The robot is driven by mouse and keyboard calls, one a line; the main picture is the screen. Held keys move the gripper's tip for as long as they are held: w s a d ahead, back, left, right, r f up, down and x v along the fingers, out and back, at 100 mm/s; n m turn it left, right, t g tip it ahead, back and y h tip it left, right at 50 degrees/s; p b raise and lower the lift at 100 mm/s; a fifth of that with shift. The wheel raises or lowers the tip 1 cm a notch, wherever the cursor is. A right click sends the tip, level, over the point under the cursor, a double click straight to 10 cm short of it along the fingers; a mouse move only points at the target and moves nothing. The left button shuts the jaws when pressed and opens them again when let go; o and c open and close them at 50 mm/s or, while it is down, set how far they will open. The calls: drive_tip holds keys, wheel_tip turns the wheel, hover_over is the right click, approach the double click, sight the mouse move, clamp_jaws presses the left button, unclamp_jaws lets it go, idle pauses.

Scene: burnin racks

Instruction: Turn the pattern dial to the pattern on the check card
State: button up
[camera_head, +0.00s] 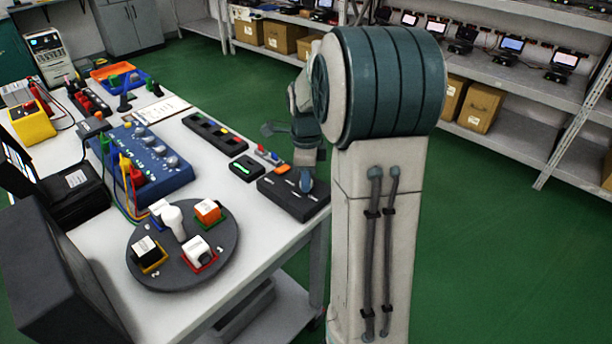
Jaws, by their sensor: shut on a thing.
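A dark box (283,199) with small white marks on top sits at the right edge of the white table. A blue-grey knob, which looks like the pattern dial (306,184), stands at the box's right part. My gripper (307,170) points down over it and is shut on it; the fingers are small and partly merge with the knob. The dial's setting is too small to read. A white sheet (162,110), possibly the check card, lies farther back on the table; its print is not legible. A small black unit with a green lit bar (245,168) lies left of the box.
A round dark turntable (183,280) with several coloured blocks stands at the front. A blue box with knobs and cables (150,165) is at the left. A black tray with coloured pieces (215,134) lies behind the dial box.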

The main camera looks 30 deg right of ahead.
drive_tip(key=shift+n, duration=0.3)
drive_tip(key=n+p, duration=0.1)
drive_tip(key=n, duration=0.4)
drive_tip(key=shift+n, duration=0.3)
drive_tip(key=n, duration=0.5)
drive_tip(key=shift+p, duration=0.35)
drive_tip(key=o, duration=1)
drive_tip(key=shift+c, duration=0.2)
wheel_tip(320, 180, up, 14)
drive_tip(key=p, duration=0.1)
drive_tip(key=shift+f+n, duration=0.1)
drive_tip(key=shift+n, duration=0.2)
